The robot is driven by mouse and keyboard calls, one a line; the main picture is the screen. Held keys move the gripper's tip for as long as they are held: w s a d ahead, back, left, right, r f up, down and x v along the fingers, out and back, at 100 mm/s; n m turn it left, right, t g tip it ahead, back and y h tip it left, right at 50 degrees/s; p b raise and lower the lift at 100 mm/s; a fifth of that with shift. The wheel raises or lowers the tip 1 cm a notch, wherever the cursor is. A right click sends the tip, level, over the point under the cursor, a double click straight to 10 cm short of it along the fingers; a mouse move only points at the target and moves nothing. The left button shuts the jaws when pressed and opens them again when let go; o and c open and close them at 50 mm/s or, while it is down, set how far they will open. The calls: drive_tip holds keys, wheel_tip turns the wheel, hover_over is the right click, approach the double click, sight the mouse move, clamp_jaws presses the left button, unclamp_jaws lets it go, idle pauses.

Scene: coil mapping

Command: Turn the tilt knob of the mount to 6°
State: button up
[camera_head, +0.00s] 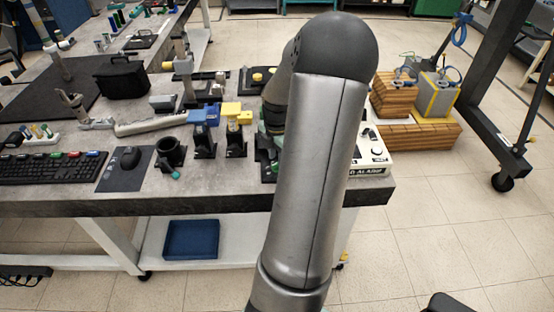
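My grey arm rises through the middle of the view and covers part of the bench. My gripper does not show; the arm's far end is hidden behind its own links. A black round mount (170,152) with a small teal knob (175,175) stands near the bench's front edge, left of my arm. Another dark and teal device (266,150) is partly covered by my arm. I cannot tell which of these is the mount with the tilt knob, and no angle scale is readable.
The grey bench (230,190) holds a keyboard (50,168), a mouse on a black pad (126,165), black holders with blue and yellow blocks (205,140), and a white panel box (372,155) right of my arm. Wooden crates (415,135) stand behind at right.

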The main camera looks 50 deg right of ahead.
drive_tip(key=shift+f, duration=0.85)
clamp_jaws()
